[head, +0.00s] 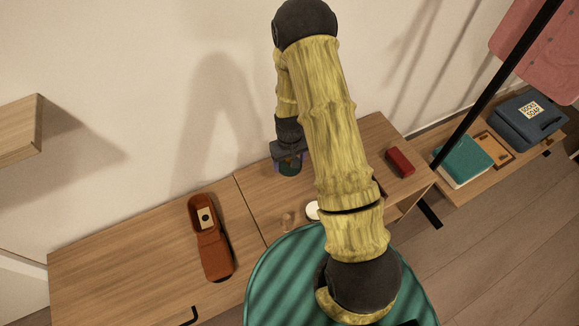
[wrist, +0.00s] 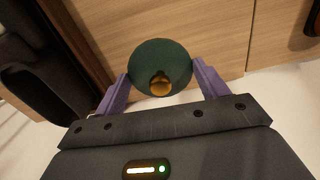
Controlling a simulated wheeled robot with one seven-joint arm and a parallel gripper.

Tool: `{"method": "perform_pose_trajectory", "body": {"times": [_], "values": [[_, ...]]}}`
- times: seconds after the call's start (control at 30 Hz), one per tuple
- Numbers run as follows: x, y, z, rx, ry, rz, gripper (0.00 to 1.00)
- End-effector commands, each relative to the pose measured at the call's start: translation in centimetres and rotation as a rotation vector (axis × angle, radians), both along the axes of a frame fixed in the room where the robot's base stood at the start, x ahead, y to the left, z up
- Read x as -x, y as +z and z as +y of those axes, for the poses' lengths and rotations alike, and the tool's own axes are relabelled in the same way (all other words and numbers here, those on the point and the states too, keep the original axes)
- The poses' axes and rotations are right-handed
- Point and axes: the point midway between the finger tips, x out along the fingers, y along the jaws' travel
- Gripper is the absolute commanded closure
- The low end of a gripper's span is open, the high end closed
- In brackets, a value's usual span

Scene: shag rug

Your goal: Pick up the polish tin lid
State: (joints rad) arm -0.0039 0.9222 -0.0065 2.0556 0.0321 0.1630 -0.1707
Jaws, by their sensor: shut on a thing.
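The polish tin lid (wrist: 160,62) appears as a dark green round piece with a small golden-brown knob or mark near its lower edge. My gripper (wrist: 161,80) has its two purple fingers on either side of it, shut on it. In the head view my gripper (head: 287,157) points down over the wooden cabinet top, near the wall, with the green piece (head: 289,169) between the fingers. I cannot tell whether the lid is clear of a tin or of the cabinet top, as the gripper partly hides it.
A green stool or cushion (head: 275,285) stands in front.

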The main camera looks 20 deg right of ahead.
Motion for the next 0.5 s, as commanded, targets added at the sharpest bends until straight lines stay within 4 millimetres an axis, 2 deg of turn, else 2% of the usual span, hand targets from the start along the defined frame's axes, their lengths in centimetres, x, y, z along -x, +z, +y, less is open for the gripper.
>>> {"method": "perform_pose_trajectory", "body": {"times": [0.1, 0.5], "values": [[0.05, 0.93, -0.01, 0.0, 0.0, 0.001, 0.49], [0.04, 0.96, -0.01, 0.0, -0.001, 0.001, 0.49]]}}
